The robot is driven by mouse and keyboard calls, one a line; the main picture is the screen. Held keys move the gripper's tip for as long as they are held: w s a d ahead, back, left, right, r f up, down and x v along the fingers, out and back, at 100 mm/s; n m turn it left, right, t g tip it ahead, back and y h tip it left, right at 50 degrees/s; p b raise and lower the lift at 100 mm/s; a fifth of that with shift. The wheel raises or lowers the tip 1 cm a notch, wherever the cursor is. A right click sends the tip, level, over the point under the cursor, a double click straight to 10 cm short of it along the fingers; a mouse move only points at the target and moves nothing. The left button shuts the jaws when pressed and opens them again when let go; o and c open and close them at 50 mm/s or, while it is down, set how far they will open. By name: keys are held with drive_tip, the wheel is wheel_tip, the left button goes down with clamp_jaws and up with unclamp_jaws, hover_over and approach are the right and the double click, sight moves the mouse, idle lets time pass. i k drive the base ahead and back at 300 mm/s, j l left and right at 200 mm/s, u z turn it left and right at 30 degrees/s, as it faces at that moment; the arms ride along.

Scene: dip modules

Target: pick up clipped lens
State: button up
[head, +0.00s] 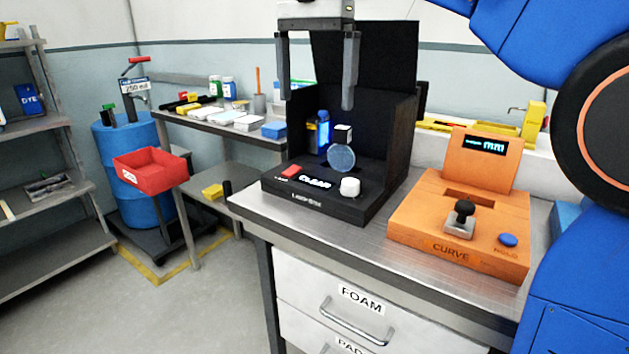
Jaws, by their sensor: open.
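The clipped lens (341,158) is a round, pale blue, clear disc. It stands upright, with a small white and black clip (343,133) at its top edge. It is in the black open-fronted light box (379,160) labelled CLEAR, on the metal bench. My gripper (318,103) hangs above and in front of the box, its two grey fingers pointing down and wide apart. The gap between them is empty. In the picture the lens lies just below the right finger's tip. How far the fingers are from it in depth, I cannot tell.
An orange CURVE device (460,225) with a black knob stands on the bench to the right. The light box has a red button (291,172) and a white knob (350,187) in front. A red bin (150,170) and blue drum (128,190) stand at left. Bare bench metal (365,236) shows in front.

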sight(341, 157)
drive_tip(key=k, duration=1)
